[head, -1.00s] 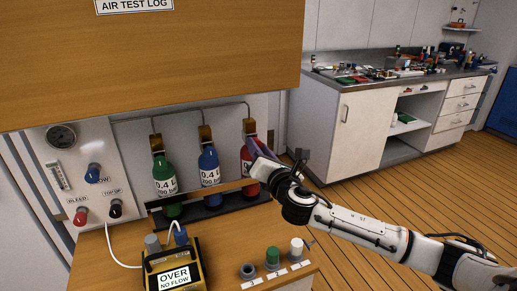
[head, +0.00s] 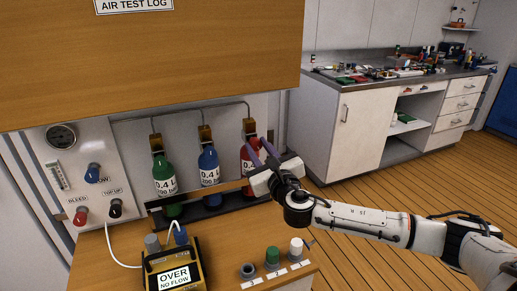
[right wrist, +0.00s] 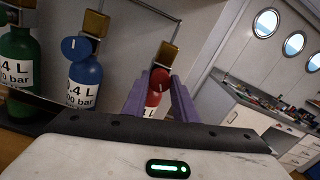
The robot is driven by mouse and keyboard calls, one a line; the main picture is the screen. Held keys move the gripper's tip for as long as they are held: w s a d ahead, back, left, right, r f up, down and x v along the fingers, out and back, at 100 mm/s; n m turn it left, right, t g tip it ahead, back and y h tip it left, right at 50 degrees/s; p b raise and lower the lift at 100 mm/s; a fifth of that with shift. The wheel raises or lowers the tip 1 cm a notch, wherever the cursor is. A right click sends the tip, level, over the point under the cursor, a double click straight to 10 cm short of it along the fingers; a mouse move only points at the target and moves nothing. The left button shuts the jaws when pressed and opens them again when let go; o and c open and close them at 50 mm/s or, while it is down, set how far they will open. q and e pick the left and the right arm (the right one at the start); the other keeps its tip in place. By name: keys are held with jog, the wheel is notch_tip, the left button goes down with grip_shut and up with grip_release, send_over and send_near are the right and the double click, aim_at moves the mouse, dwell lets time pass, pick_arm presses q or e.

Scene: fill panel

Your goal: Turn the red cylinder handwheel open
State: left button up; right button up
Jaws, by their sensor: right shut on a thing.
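The red cylinder (head: 246,166) stands upright at the right end of the rack, partly hidden behind my right gripper (head: 259,144). Its red handwheel (right wrist: 160,77) faces me in the right wrist view, below a brass valve block (right wrist: 166,54). The two purple fingers reach up on either side of the handwheel, and the gripper is shut on it. My left gripper is not in view.
A blue cylinder (head: 208,163) and a green cylinder (head: 164,176) stand to the left, close by. A wooden cabinet (head: 150,60) overhangs the rack. On the bench in front are a yellow-framed meter (head: 174,279) and several knobs.

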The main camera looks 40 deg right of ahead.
jog(key=shift+n, duration=0.6)
